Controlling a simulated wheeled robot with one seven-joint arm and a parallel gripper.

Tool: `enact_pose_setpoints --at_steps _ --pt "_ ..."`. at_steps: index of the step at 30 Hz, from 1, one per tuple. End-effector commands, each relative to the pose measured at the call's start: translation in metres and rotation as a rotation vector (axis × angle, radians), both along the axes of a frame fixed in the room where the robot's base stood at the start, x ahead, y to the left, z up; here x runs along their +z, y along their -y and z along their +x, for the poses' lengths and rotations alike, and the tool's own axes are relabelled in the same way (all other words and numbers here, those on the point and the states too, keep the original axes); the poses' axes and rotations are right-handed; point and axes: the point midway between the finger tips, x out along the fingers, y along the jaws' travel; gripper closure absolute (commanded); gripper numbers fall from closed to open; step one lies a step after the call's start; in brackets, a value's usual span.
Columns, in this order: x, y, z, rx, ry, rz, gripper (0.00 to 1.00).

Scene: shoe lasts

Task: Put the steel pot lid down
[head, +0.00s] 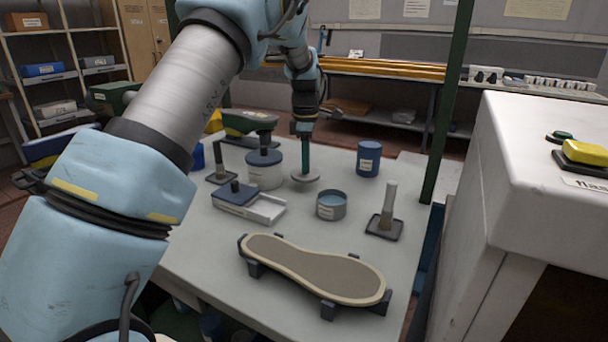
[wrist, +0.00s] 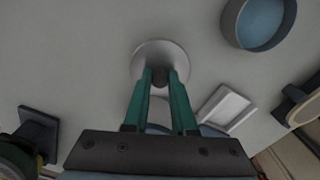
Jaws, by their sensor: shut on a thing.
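The steel pot lid (head: 305,177) is a grey round disc with a dark knob, seen near the middle of the table. It also shows in the wrist view (wrist: 150,50). My gripper (head: 305,165) points down with its green fingers shut on the lid's knob, also in the wrist view (wrist: 161,80). The lid is level and at or just above the tabletop; I cannot tell whether it touches. An open round grey pot (head: 331,212) with blue contents stands to its right and nearer, also in the wrist view (wrist: 230,28).
On the table (head: 210,270) a white tub (head: 265,175) stands left of the lid and a blue can (head: 368,160) right. A white tray (head: 268,210), an upright post on a base (head: 386,215) and a shoe sole on supports (head: 315,268) are nearer. A white cabinet (head: 530,160) is right.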

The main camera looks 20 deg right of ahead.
Motion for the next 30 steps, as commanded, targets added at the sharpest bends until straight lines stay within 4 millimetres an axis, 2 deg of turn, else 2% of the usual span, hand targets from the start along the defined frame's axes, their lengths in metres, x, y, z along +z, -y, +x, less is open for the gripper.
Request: enact_pose_setpoints --at_steps 5,11,22,23,30 --pt "-0.013 0.000 0.000 0.000 -0.001 0.000 1.00" --pt "-0.039 -0.001 0.000 -0.001 0.000 0.001 1.00" --pt "-0.045 0.000 0.000 -0.002 0.000 0.000 1.00" --pt "-0.045 0.000 0.000 -0.001 0.000 0.000 0.74" --pt "-0.044 0.000 0.000 -0.002 0.000 0.000 0.47"
